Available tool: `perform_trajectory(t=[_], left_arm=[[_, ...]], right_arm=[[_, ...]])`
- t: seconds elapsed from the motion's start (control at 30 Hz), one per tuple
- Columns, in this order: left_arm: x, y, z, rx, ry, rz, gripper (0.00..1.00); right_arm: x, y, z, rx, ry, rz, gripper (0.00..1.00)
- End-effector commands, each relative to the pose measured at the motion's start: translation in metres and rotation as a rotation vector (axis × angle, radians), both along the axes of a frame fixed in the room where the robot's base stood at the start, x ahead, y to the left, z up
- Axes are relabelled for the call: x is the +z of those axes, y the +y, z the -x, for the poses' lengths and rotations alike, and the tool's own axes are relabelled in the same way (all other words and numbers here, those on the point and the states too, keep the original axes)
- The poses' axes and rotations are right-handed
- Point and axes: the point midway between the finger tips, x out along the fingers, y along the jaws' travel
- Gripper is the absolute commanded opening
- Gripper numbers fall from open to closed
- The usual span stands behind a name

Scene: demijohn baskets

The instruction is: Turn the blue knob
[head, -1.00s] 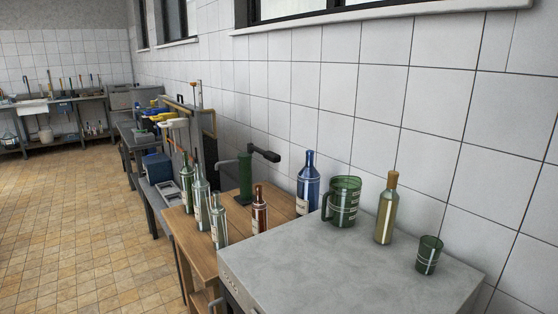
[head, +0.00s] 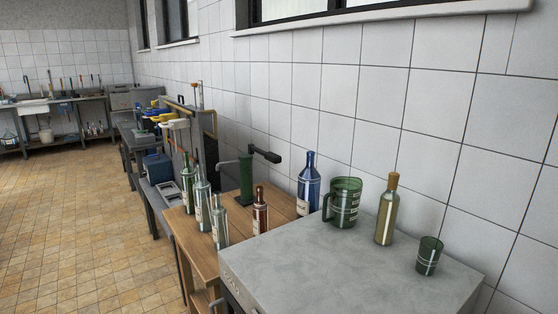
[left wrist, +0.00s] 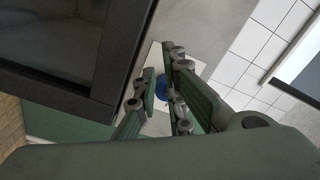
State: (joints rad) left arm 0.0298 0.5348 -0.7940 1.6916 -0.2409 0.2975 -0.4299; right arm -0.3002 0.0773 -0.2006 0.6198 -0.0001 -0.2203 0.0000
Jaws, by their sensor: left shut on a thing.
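The blue knob (left wrist: 163,88) shows in the left wrist view, small and partly hidden between the green fingers of my left gripper (left wrist: 163,78). The fingers stand on both sides of the knob and are shut on it. A pale panel lies behind the knob. How far the knob is turned cannot be told. The knob cannot be made out in the head view, and neither gripper shows there.
A grey-topped unit (head: 310,265) bears a green jug (head: 345,205), a yellowish bottle (head: 387,212) and a green cup (head: 428,257). Several bottles stand on the wooden table (head: 195,250) beside it. In the left wrist view, a dark framed panel (left wrist: 60,50) is close on the left. Tiled floor (head: 70,230) is clear at left.

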Motion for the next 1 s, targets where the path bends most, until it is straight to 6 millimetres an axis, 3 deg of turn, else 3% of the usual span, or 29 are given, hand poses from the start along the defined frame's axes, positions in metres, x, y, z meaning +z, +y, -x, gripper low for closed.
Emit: perform_trajectory(t=[0.03,0.67,1.0], left_arm=[[-0.006,-0.006,0.005,-0.007,0.007,-0.007,0.00],[-0.013,-0.003,0.000,-0.005,0.007,-0.008,0.00],[-0.010,0.026,0.019,-0.005,0.008,-0.005,0.00]], right_arm=[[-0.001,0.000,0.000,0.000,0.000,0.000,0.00],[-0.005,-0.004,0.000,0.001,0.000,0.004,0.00],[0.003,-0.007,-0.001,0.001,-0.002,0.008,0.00]])
